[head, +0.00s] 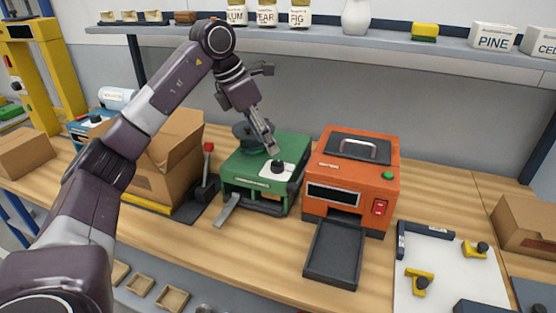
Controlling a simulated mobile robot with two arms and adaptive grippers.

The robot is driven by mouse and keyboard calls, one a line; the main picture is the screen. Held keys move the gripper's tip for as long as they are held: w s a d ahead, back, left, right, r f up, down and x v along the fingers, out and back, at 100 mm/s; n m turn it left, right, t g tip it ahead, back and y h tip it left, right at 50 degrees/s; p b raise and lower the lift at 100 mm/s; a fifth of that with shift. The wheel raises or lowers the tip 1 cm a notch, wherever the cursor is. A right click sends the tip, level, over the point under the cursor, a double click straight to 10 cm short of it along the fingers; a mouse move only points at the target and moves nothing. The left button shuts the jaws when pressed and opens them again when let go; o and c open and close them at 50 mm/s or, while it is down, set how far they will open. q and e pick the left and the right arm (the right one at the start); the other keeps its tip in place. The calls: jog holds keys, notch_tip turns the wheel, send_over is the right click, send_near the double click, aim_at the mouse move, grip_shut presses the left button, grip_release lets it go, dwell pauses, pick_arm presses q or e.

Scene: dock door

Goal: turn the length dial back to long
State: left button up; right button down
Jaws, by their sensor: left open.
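A green machine (252,183) stands on the wooden bench, left of the orange machine. On its top is a white plate with a black dial knob (278,167). The dial's markings are too small to read, so I cannot tell its setting. My left gripper (271,149) is open and points down, just above and slightly left of the knob. I see no clear contact between its fingertips and the knob. My right gripper is not in view.
An orange machine (352,185) with a dark tray (334,252) stands close on the right. An open cardboard box (168,165) and a red-tipped lever (208,165) are on the left. A shelf (300,38) with jars runs above. Bare bench lies in front of the green machine.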

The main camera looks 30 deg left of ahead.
aim_at(277, 163)
pick_arm(q)
jog(key=p+x, duration=0.1)
jog(key=x, duration=0.6)
jog(key=shift+f, duration=0.35)
jog(key=shift+c, duration=0.2)
jog(key=c, duration=1.1)
